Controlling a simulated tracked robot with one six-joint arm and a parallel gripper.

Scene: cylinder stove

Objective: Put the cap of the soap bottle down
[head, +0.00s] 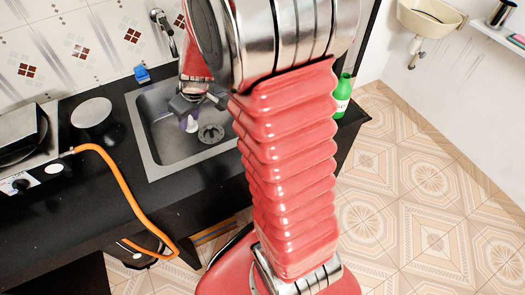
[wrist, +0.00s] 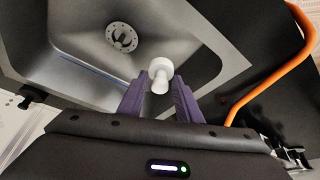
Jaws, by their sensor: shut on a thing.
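My gripper (wrist: 160,92) is shut on a small white cap (wrist: 160,68), which sticks out between the purple fingertips in the wrist view. The cap is over the grey sink (wrist: 75,42), near its rim as seen from the wrist. In the head view my gripper (head: 190,124) is over the sink basin (head: 152,130), and it is small and partly hidden by my arm. A green bottle (head: 342,96) stands at the right end of the black counter, partly behind my arm. Its top is visible, but I cannot tell whether it is the soap bottle.
A blue sponge-like object (head: 142,74) lies behind the sink. A round grey lid or plate (head: 92,113) and the stove (head: 30,150) are to the left. An orange hose (head: 122,190) crosses the counter. The black counter (head: 195,205) in front of the sink is clear.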

